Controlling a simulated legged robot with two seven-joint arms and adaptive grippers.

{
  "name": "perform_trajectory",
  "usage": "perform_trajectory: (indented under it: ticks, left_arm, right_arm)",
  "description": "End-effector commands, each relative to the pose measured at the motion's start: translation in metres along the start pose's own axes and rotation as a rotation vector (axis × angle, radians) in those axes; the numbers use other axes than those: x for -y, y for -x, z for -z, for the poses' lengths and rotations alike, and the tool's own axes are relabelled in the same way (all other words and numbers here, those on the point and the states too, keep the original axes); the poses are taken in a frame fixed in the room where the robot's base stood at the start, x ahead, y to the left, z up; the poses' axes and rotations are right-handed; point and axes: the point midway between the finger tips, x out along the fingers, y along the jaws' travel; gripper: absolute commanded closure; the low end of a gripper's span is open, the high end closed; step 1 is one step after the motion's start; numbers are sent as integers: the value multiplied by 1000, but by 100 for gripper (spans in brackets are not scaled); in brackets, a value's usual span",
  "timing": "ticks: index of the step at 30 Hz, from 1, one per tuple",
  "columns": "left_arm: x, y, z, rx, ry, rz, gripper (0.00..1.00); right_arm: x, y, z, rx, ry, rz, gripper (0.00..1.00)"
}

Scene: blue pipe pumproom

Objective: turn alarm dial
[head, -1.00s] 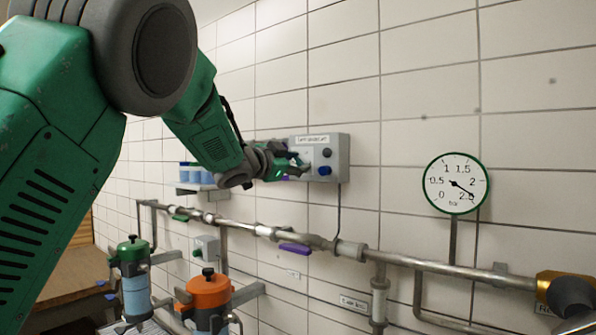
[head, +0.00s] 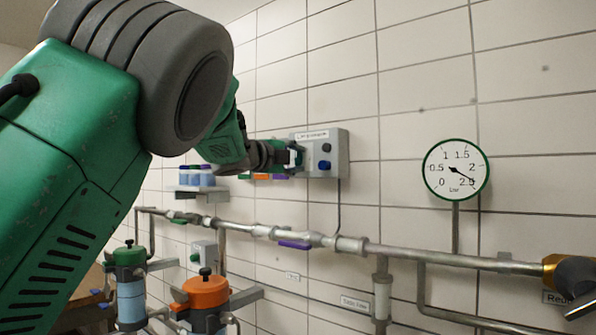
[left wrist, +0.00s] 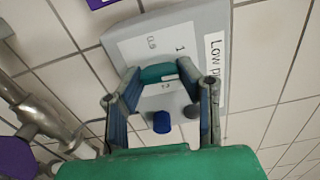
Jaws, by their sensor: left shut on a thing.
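The grey alarm box (head: 328,155) is fixed to the tiled wall. It also shows in the left wrist view (left wrist: 208,30), with a partly visible "Low p..." label and markings around the dial. The green alarm dial (left wrist: 157,73) is on its front plate. My left gripper (left wrist: 158,76) is shut on the dial, one finger on each side. In the head view the left gripper (head: 293,156) is at the left part of the box, and its fingers hide the dial. My right gripper is not in view.
The box also carries a blue knob (left wrist: 162,122) and a dark knob (left wrist: 192,111), close to the fingers. A shelf (head: 197,190) with blue-capped bottles is left of it. A pipe with a purple handle (head: 294,245) runs below. A round gauge (head: 456,169) stands right.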

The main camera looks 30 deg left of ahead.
Motion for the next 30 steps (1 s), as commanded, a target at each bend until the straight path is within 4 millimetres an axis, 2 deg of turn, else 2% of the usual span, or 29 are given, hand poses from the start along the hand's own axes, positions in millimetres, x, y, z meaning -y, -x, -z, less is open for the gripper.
perform_trajectory:
  ticks: [1,30]
  left_arm:
    - [-13,-1,1,-1,-45,-15,98]
    - [-20,-4,-2,-11,-964,-17,97]
  right_arm:
    - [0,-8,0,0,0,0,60]
    - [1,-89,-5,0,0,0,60]
